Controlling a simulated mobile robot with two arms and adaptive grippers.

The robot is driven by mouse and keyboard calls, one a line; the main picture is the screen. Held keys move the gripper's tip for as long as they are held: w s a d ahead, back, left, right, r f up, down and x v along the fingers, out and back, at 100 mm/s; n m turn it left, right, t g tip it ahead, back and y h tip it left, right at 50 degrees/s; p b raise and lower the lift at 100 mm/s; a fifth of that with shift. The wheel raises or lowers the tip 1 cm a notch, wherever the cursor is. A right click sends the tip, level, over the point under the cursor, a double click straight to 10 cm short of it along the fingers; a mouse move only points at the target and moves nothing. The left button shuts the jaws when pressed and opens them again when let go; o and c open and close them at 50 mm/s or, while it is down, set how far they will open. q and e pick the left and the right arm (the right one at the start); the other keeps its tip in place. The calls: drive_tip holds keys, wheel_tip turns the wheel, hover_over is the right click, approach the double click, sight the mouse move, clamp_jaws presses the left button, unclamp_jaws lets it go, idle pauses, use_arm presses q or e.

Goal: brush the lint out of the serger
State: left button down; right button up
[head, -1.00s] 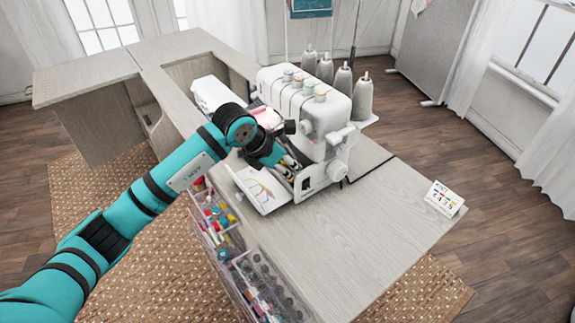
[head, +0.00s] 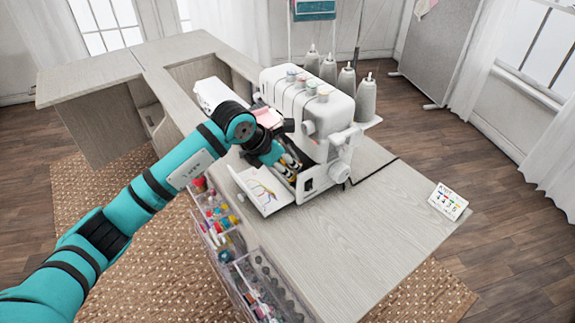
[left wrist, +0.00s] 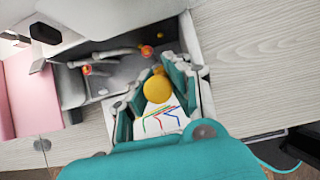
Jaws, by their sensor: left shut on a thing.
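The white serger (head: 312,105) stands on the cabinet top with its front cover (head: 262,188) folded down, showing colored threading lines. My left gripper (head: 290,165) is at the serger's open lower front. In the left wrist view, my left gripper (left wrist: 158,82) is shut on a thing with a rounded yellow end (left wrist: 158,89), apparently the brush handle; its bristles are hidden. Beyond the fingers the grey looper area (left wrist: 110,70) shows metal parts and small red and orange knobs. I cannot clearly make out lint. My right gripper is not in view.
Grey thread cones (head: 346,85) stand behind the serger. Pink fabric (left wrist: 25,95) lies beside it. Clear drawers (head: 250,270) with colored supplies hang at the cabinet's front. A small card (head: 448,202) stands at the right edge. The wooden top (head: 345,235) in front is clear.

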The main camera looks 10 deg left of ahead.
use_arm(q)
drive_tip(key=shift+w+a+b, duration=0.3)
drive_tip(key=shift+w+a, duration=0.1)
drive_tip(key=shift+w+a+f, duration=0.1)
drive_tip(key=shift+w+a, duration=0.35)
drive_tip(key=shift+b, duration=0.35)
drive_tip(key=shift+w+a, duration=0.35)
drive_tip(key=shift+a, duration=0.05)
drive_tip(key=shift+f, duration=0.1)
idle(0.3)
